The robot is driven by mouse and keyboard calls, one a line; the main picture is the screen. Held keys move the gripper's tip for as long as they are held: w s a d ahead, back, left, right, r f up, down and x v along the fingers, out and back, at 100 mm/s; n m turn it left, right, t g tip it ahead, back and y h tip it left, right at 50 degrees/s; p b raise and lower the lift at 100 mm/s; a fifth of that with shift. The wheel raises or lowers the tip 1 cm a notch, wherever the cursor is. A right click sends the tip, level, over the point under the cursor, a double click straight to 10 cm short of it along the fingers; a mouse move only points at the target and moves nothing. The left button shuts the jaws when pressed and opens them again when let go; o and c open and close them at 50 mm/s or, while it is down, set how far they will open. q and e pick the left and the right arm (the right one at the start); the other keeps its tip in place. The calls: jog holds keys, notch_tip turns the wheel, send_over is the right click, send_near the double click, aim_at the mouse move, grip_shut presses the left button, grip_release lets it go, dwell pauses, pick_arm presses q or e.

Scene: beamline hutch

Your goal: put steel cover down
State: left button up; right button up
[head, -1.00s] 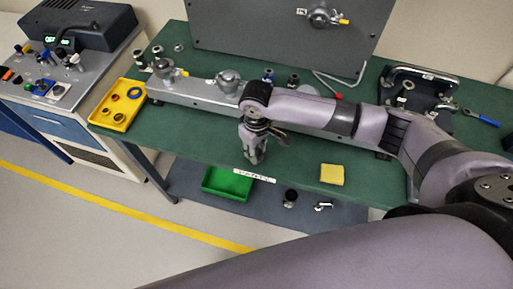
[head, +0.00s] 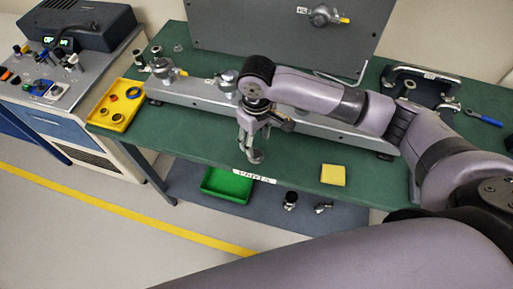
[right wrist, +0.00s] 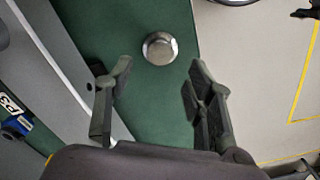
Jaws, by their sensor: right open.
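The steel cover (right wrist: 160,48) is a small round, shiny piece. In the right wrist view it rests on the green bench top, ahead of my fingertips and apart from them. In the head view the steel cover (head: 257,157) shows just below my right gripper (head: 249,147), near the front edge of the bench. My right gripper, also in the right wrist view (right wrist: 157,75), is open with nothing between its fingers. My left gripper is not in view.
A grey rail (head: 193,96) with metal fittings runs along the green bench (head: 200,140). A yellow tray (head: 105,119) stands left, a yellow block (head: 333,175) right of the cover. A green bin (head: 227,185) sits below the front edge.

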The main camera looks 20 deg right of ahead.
aim_at(256, 153)
notch_tip(256, 153, up, 6)
jog(key=shift+r+b, duration=0.15)
jog(key=shift+b, duration=0.3)
dwell(1.2)
